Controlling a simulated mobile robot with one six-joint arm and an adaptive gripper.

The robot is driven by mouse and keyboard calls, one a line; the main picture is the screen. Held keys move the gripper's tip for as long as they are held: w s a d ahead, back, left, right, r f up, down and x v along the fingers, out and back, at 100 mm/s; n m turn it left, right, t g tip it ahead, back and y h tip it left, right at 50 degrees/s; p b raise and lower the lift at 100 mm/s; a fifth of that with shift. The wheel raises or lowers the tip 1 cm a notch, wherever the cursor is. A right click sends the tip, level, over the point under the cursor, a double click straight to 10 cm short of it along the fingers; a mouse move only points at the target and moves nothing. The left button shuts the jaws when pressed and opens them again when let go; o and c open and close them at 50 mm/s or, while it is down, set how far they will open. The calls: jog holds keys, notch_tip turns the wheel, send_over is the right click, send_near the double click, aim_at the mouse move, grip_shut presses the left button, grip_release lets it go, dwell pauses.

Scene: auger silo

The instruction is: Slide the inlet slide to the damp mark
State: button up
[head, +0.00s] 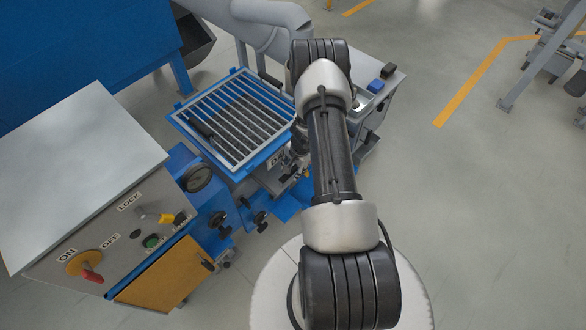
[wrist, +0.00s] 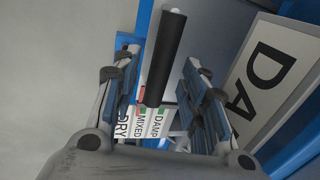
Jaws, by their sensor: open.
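In the wrist view, a black cylindrical grip (wrist: 165,60), which looks like the inlet slide's handle, runs up between the two fingers of my gripper (wrist: 160,68). The fingers are open, one on each side, with a gap to the grip visible on both sides. Behind it is a white label strip reading DRY, MIXED and DAMP; the damp mark (wrist: 154,123) is the rightmost. The slide's pointer is hidden, so I cannot tell which mark it is at. In the head view, my arm covers most of the gripper and the slide.
A large sign starting "DA" (wrist: 275,75) stands close on the right in the wrist view. In the head view, a barred inlet grate (head: 240,118) is beside my arm, with a control cabinet (head: 75,165) at left. The floor at right is largely clear.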

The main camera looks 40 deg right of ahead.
notch_tip(320, 180, up, 11)
jog(key=s, duration=0.2)
jog(key=shift+s+d+f, duration=0.1)
